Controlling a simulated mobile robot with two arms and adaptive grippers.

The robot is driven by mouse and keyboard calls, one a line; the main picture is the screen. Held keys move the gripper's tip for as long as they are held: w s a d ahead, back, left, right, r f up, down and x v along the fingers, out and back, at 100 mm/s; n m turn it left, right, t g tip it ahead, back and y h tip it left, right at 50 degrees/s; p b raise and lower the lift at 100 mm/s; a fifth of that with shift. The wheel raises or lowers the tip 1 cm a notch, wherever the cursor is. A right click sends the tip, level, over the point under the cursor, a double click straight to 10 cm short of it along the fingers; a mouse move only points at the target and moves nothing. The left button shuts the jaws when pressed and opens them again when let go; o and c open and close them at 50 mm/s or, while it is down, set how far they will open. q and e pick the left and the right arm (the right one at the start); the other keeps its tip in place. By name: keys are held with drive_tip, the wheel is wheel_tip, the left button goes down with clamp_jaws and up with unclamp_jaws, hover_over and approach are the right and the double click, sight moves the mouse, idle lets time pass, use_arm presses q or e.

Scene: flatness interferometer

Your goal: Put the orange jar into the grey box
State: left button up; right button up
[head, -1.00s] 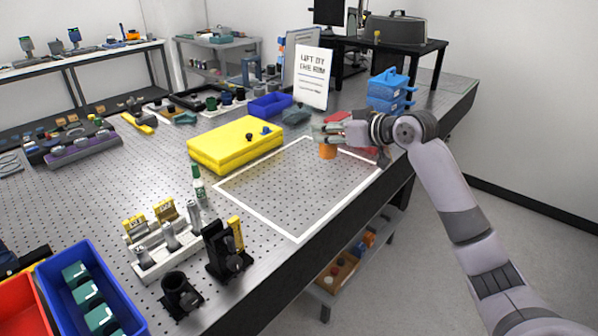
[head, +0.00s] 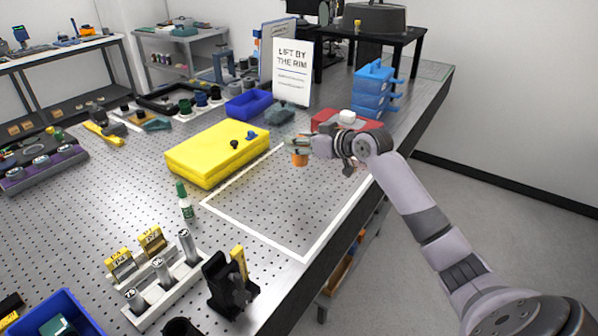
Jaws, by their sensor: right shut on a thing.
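The orange jar (head: 300,160) is small and hangs under the fingertips of my right gripper (head: 299,146), which is shut on it near its top. The jar is over the far part of the white-outlined area on the perforated table; I cannot tell how high it is. The fingers hide its upper part. A small dark grey box-like thing (head: 281,113) lies behind, beside the blue bin; I cannot tell whether it is the grey box. A larger grey case (head: 374,18) sits on the black stand at the back. My left gripper is not in view.
A yellow case (head: 217,155) lies left of the gripper. A red case (head: 326,118) is just behind my right wrist, with blue stacked drawers (head: 372,92) further back. A sign (head: 292,75) and a blue bin (head: 248,105) stand behind. The white-outlined area (head: 262,206) is otherwise clear.

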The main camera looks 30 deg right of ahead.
sight(306, 163)
drive_tip(key=f, duration=0.5)
drive_tip(key=shift+w+f, duration=0.2)
drive_tip(key=shift+f, duration=0.7)
wheel_tip(306, 163, down, 4)
drive_tip(key=shift+r+p, duration=0.25)
drive_tip(key=shift+p, duration=0.1)
drive_tip(key=shift+f, duration=0.15)
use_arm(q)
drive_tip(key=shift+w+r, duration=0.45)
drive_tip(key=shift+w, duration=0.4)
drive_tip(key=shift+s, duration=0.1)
use_arm(e)
drive_tip(key=shift+f, duration=0.2)
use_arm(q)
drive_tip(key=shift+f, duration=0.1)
use_arm(e)
drive_tip(key=o, duration=1.2)
drive_tip(key=shift+r, duration=0.1)
drive_tip(key=shift+c, duration=0.2)
